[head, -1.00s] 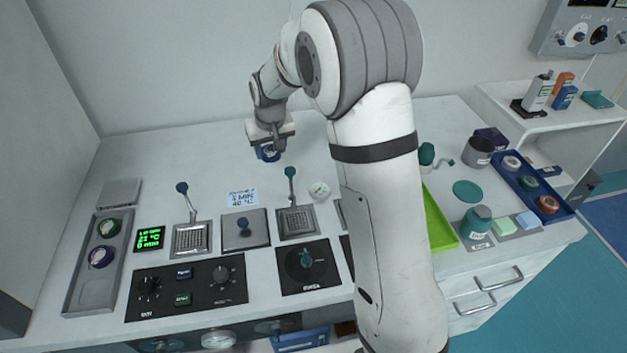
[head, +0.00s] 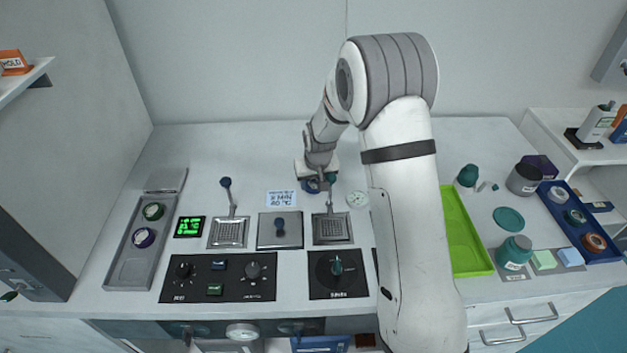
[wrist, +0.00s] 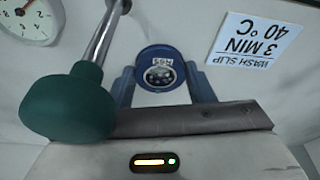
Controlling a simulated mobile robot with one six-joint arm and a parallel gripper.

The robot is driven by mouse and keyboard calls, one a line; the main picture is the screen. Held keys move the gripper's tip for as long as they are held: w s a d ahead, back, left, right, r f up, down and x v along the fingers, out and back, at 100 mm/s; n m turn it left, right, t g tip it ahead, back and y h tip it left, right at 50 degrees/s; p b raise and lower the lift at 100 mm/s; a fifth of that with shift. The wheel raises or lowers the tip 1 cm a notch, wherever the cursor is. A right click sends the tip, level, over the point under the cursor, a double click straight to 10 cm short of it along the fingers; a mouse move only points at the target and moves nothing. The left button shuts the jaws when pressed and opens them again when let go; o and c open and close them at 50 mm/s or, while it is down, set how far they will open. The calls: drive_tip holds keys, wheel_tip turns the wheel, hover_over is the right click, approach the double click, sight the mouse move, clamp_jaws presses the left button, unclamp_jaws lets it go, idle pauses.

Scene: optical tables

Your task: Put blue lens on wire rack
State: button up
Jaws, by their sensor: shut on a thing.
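The blue lens (head: 312,186) is a small round blue piece under my gripper, behind the panels. In the wrist view the blue lens (wrist: 160,72) sits between the two blue fingers, its round face showing. My gripper (head: 316,182) is shut on it. Two square mesh pieces that look like wire racks lie in front: the left one (head: 228,233) has a blue-knobbed handle, the right one (head: 332,229) a green-knobbed handle. The green knob (wrist: 68,103) is close beside my gripper in the wrist view. I cannot tell whether the lens touches the table.
A grey tray (head: 128,268) with two round pieces is at the left. A dial (head: 357,199), a green tray (head: 462,235) and a blue tray (head: 600,252) are to the right. The back of the table is mostly clear.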

drive_tip(key=shift+f, duration=0.1)
drive_tip(key=o, duration=1.1)
